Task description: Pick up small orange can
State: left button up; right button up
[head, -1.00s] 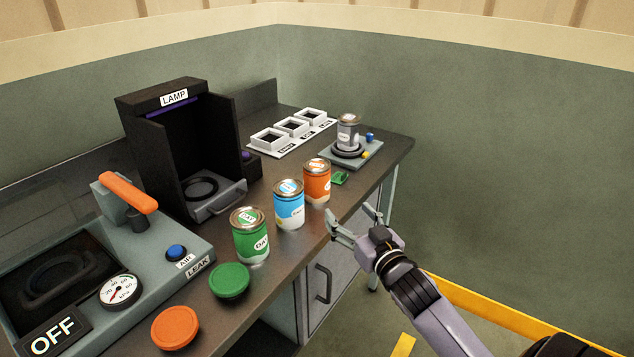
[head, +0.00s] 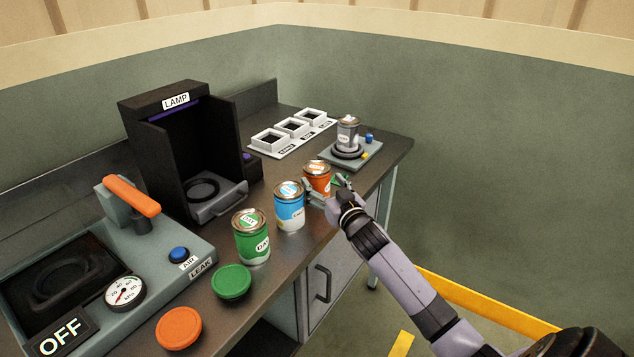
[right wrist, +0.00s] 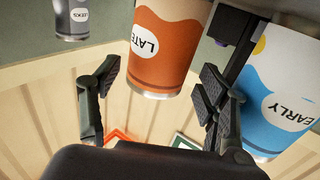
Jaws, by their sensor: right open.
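The small orange can (head: 318,178) stands upright on the dark bench, at the far end of a row of three cans. It fills the upper middle of the right wrist view (right wrist: 168,40), where its label reads "LATE". My right gripper (head: 328,190) is at the can's near side, open, with one finger toward each side of it. In the right wrist view, the can lies ahead between the spread fingers (right wrist: 160,82); I cannot tell if either touches it. My left gripper is not in view.
The blue can (head: 289,207) stands close beside the orange can, near one finger. A grey can (head: 347,135) sits on a small stand (head: 368,156) behind. Green (head: 231,281) and orange (head: 178,328) lids lie toward the front.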

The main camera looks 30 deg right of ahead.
jog(key=w, duration=0.3)
jog(key=shift+w+d, duration=0.15)
jog(key=shift+d, duration=0.15)
jog(key=shift+c, duration=0.4)
jog(key=c, duration=1)
